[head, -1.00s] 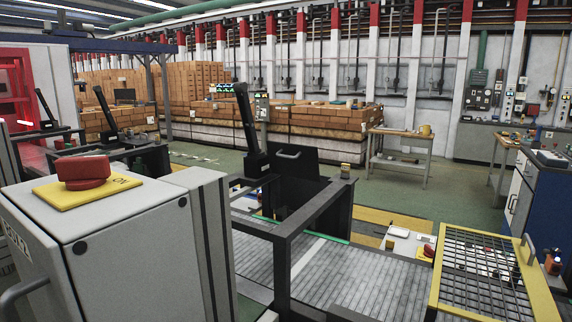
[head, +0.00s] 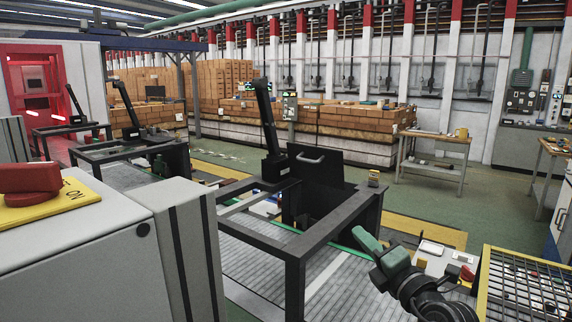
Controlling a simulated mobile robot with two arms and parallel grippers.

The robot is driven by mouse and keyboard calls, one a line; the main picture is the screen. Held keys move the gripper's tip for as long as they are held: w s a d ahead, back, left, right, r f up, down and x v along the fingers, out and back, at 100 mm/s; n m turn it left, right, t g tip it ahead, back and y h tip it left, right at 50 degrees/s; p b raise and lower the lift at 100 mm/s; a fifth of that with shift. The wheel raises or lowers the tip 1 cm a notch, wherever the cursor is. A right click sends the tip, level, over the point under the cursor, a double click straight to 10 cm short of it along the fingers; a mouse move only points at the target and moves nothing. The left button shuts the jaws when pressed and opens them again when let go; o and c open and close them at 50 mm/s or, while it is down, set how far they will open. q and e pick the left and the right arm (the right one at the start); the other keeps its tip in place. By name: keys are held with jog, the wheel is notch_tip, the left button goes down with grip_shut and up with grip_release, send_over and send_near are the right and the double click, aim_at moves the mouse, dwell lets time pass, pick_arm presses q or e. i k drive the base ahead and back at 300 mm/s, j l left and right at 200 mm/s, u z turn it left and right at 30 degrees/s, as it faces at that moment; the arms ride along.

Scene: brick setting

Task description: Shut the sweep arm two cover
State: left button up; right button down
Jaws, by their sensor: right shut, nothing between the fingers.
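A dark cover panel (head: 314,176) with a grey bar handle (head: 311,159) stands raised on the nearest station, behind its dark frame (head: 295,236). A black upright arm (head: 266,118) rises just left of the panel. No label shows which station is number two. My right gripper (head: 364,239), with green fingers, is in front and to the right of the panel. It is shut, empty and apart from the cover. My left gripper is not in view.
A grey cabinet (head: 110,262) with a red switch (head: 30,178) fills the lower left. A yellow-framed mesh guard (head: 528,278) stands at lower right. Similar black arms (head: 126,106) stand farther left. Green floor (head: 425,200) is clear before the workbench (head: 440,139).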

aim_at(311, 169)
jog(key=i+l+u, duration=0.3)
jog(key=i+l, duration=0.2)
jog(key=i+l+u, duration=0.3)
jog(key=l, duration=0.3)
jog(key=i, duration=0.1)
